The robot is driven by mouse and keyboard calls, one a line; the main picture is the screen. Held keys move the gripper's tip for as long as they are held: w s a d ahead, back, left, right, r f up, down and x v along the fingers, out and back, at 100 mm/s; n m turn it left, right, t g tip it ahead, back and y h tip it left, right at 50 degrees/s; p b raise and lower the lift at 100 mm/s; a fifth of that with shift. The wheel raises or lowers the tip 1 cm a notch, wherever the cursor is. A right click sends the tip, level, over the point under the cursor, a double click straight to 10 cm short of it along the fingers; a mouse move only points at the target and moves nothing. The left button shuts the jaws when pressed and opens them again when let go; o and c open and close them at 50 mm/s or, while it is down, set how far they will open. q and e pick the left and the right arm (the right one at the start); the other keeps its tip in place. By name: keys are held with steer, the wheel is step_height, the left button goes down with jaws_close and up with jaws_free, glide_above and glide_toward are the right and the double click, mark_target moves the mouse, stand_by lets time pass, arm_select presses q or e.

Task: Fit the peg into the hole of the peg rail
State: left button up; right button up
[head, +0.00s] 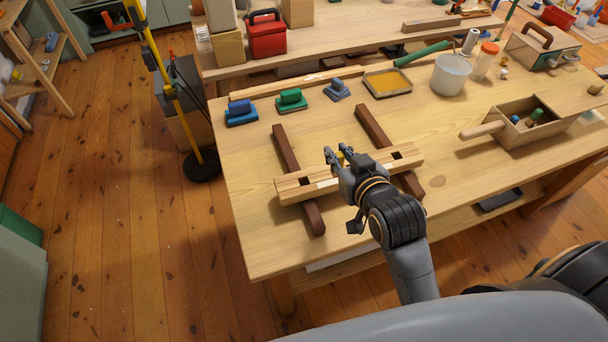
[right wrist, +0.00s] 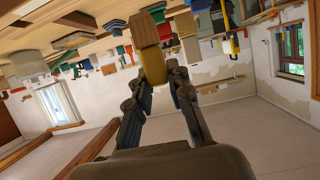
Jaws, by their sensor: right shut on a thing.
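The peg rail (head: 292,190) is a light wooden beam with dark square holes in its top. It lies across two dark brown wooden strips on the workbench. My right gripper (head: 338,153) is over the middle of the rail, between the holes that show. In the right wrist view its fingers (right wrist: 153,84) are closed on the peg (right wrist: 144,30), which has a tan wooden block end and a yellow part near the fingertips. In the head view only a bit of yellow shows between the fingers; the hand hides the rest. I cannot tell the gap between peg and rail. My left gripper is out of view.
The dark strips (head: 286,150) stick out either side of the rail. Behind stand blue (head: 240,112) and green (head: 291,99) sanding blocks, a yellow tray (head: 388,82) and a white bucket (head: 450,75). A wooden toolbox (head: 500,122) is at right. The bench's left front is clear.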

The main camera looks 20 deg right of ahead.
steer(key=w+a+f, duration=0.1)
steer(key=a+f, duration=0.1)
steer(key=f, duration=0.1)
steer(key=w+a+f, duration=0.2)
steer(key=f, duration=0.1)
steer(key=w+a+f, duration=0.1)
steer(key=w+f, duration=0.1)
steer(key=f, duration=0.2)
steer(key=shift+w+a, duration=0.25)
steer(key=shift+a, duration=0.15)
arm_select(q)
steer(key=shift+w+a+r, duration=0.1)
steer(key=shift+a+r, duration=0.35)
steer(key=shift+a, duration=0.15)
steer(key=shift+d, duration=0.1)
arm_select(e)
steer(key=shift+f, duration=0.1)
steer(key=o, duration=0.8)
steer(key=shift+o, duration=0.2)
